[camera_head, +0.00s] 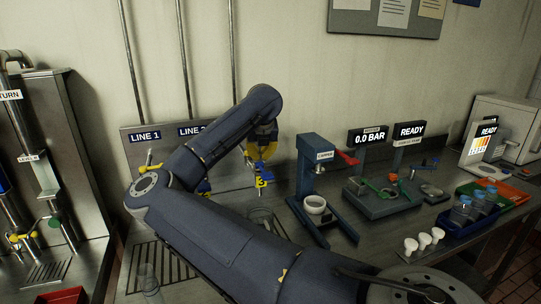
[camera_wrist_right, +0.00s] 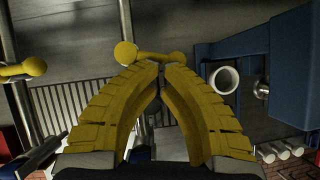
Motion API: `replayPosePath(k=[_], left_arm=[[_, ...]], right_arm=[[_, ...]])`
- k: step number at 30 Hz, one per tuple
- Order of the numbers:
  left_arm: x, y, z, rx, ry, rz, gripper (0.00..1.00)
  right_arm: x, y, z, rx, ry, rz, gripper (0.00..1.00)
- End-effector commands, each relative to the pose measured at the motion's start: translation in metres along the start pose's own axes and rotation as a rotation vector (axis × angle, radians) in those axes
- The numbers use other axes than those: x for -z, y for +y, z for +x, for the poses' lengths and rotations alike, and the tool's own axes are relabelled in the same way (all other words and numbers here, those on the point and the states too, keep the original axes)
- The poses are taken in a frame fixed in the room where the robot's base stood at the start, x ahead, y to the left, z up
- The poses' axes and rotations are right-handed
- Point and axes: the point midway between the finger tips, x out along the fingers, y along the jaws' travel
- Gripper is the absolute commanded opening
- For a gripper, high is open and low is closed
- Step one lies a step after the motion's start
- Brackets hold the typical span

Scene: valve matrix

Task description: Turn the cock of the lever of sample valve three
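The line 3 sample valve has a yellow number 3 tag (camera_head: 261,181) and sits at the right end of the valve panel. In the right wrist view, a yellow lever with round ends (camera_wrist_right: 150,56) lies crosswise just beyond my fingertips. My right gripper (camera_head: 262,158) reaches in at this valve and partly covers it. I cannot tell whether the tips touch the lever. My left gripper is not in view.
Another yellow lever (camera_wrist_right: 22,70) is at the left in the wrist view. The LINE 1 sign (camera_head: 145,136) marks the panel's left. A blue capper stand (camera_head: 311,165) with a white cup (camera_head: 315,204) is close on the right. Jars (camera_head: 461,211) stand farther right.

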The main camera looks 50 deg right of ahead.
Motion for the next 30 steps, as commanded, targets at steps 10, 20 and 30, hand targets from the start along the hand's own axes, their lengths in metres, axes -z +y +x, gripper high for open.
replayPosePath(k=[10, 20, 30], left_arm=[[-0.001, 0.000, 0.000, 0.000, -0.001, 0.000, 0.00], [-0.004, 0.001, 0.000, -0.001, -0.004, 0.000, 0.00], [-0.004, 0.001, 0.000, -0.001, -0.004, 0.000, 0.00]], right_arm=[[-0.003, 0.008, 0.003, -0.001, 0.002, -0.007, 0.00], [-0.004, 0.015, 0.003, -0.001, 0.002, -0.007, 0.00], [-0.005, 0.024, 0.004, -0.001, 0.001, -0.006, 0.00]])
